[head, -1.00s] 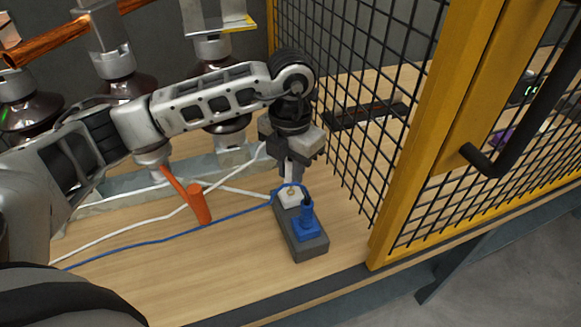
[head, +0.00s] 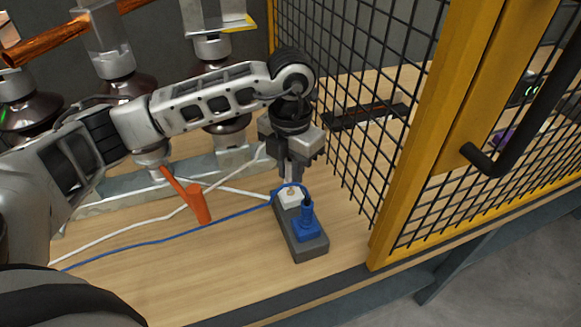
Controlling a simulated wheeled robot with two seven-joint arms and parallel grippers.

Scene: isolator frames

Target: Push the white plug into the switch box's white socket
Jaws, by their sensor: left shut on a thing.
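The switch box (head: 306,247) is a dark grey block on the wooden table. Its white socket (head: 289,201) is at the far end, and a blue plug (head: 306,221) stands in a blue socket (head: 307,236) at the near end. My left gripper (head: 291,179) points down right over the white socket and is shut on the white plug (head: 289,184), of which only a little shows between the fingertips. The plug is at or just above the socket; I cannot tell how deep it sits. My right gripper is not in view.
A white cable (head: 120,228) and a blue cable (head: 150,241) run left across the table. An orange-handled lever (head: 200,205) stands left of the box. A yellow-framed mesh door (head: 400,200) closes in the right side. Insulators (head: 222,135) stand behind.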

